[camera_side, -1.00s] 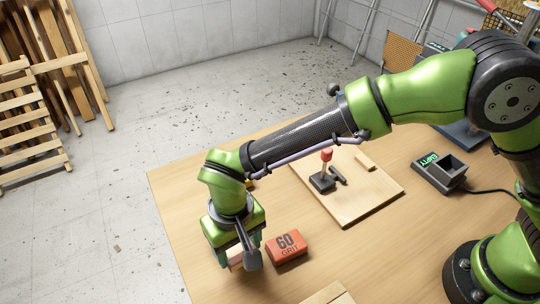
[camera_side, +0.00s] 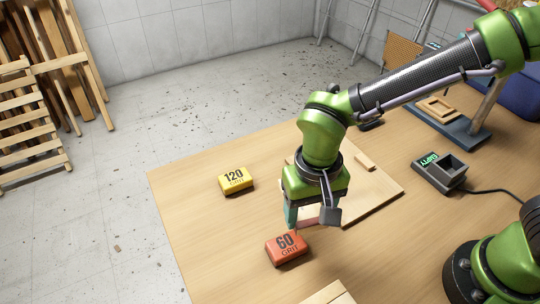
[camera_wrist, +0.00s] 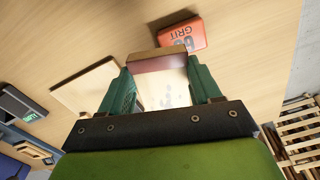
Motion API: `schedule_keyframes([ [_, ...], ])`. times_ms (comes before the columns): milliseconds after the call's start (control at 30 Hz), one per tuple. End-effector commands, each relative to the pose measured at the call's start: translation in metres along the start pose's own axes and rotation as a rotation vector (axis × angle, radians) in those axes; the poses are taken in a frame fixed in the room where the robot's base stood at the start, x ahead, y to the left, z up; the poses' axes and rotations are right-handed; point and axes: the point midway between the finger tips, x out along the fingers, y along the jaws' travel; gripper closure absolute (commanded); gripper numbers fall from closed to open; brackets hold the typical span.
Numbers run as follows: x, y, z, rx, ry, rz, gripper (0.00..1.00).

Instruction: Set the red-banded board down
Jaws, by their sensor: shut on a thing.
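My gripper (camera_side: 305,213) is shut on a small pale wooden board. The wrist view shows this red-banded board (camera_wrist: 160,90) between the two green fingers, with a reddish-brown band along its far edge. In the side view only a pinkish-red strip of the board (camera_side: 308,214) shows under the gripper. It appears held above the table, just behind the orange-red 60 grit block (camera_side: 287,248) and at the left front of the large plywood base (camera_side: 382,197). The clamp on that base is hidden behind my gripper.
A yellow 120 grit block (camera_side: 235,180) lies to the left. A grey box with a green-lit display (camera_side: 442,172) stands at the right, with a cable. A blue-grey stand (camera_side: 455,125) is behind it. Another wooden piece (camera_side: 330,294) lies at the front edge. The table's left part is mostly clear.

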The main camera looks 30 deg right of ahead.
Motion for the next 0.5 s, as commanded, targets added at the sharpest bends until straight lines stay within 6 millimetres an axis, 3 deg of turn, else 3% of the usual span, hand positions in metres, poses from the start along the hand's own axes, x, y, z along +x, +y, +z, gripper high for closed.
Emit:
schedule_keyframes([
  [100,-0.034,0.013,-0.031,0.197,0.004,-0.006,0.68],
  [200,-0.054,0.029,-0.053,0.299,0.002,-0.004,0.68],
  [367,-0.063,0.066,-0.088,0.242,0.001,0.0,0.68],
  [500,-0.068,0.107,-0.119,0.146,0.001,0.0,0.68],
])
